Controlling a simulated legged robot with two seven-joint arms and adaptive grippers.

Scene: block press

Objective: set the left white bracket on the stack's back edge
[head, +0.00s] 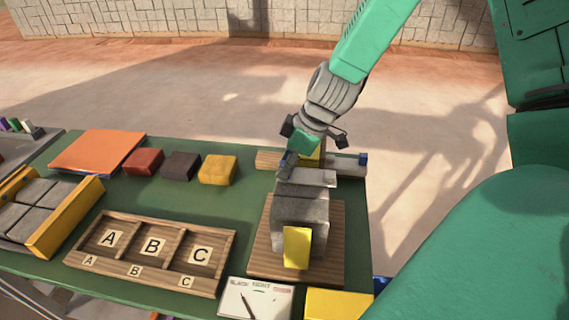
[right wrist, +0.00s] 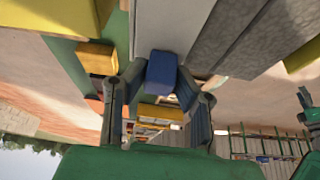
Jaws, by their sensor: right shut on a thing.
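The stack of grey blocks (head: 300,212) stands on a wooden board (head: 334,255) at the table's right side. My right gripper (head: 288,163) is at the stack's back left, shut on the blue end (right wrist: 161,70) of a white bracket. The bracket's pale plate (head: 308,177) lies across the stack's top at the back, and it also shows in the right wrist view (right wrist: 160,25). Whether it rests fully on the stack is unclear. Another white bracket (head: 345,164) with a blue end lies behind the stack at the right. My left gripper is not in view.
A yellow block (head: 297,248) is at the stack's front. A wooden bar (head: 267,158) lies behind the stack. Red (head: 143,161), dark (head: 181,165) and yellow (head: 218,169) blocks are to the left. A wooden A-B-C tray (head: 225,240) is at the front. Green table between is clear.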

